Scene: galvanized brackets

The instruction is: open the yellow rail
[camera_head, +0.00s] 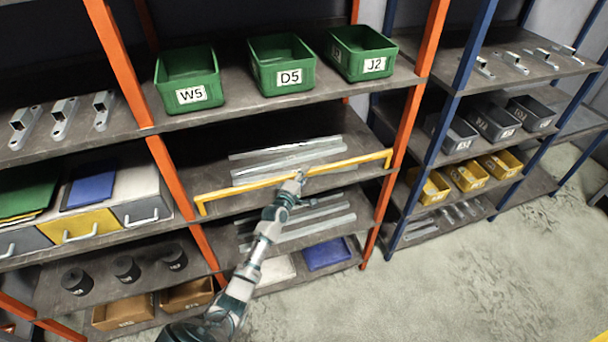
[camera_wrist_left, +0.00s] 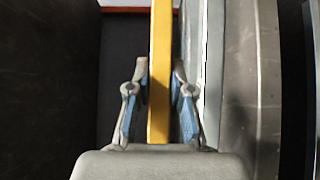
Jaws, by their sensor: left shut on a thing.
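The yellow rail (camera_head: 240,189) runs across the front of the middle shelf between two orange posts in the head view. Its ends bend at the left and right posts. My left gripper (camera_head: 300,174) is at the rail, right of its middle. In the left wrist view the rail (camera_wrist_left: 160,60) passes between the two fingers of my left gripper (camera_wrist_left: 159,85), which are shut on it. The part of the rail inside the grip is partly hidden by the hand in the head view. My right gripper is not in view.
Long galvanized strips (camera_head: 285,150) lie on the shelf behind the rail. Green bins (camera_head: 188,80) stand on the shelf above. More strips (camera_head: 310,225) and a blue box (camera_head: 326,254) are below. Orange posts (camera_head: 402,130) flank the bay. The floor (camera_head: 440,290) at front right is clear.

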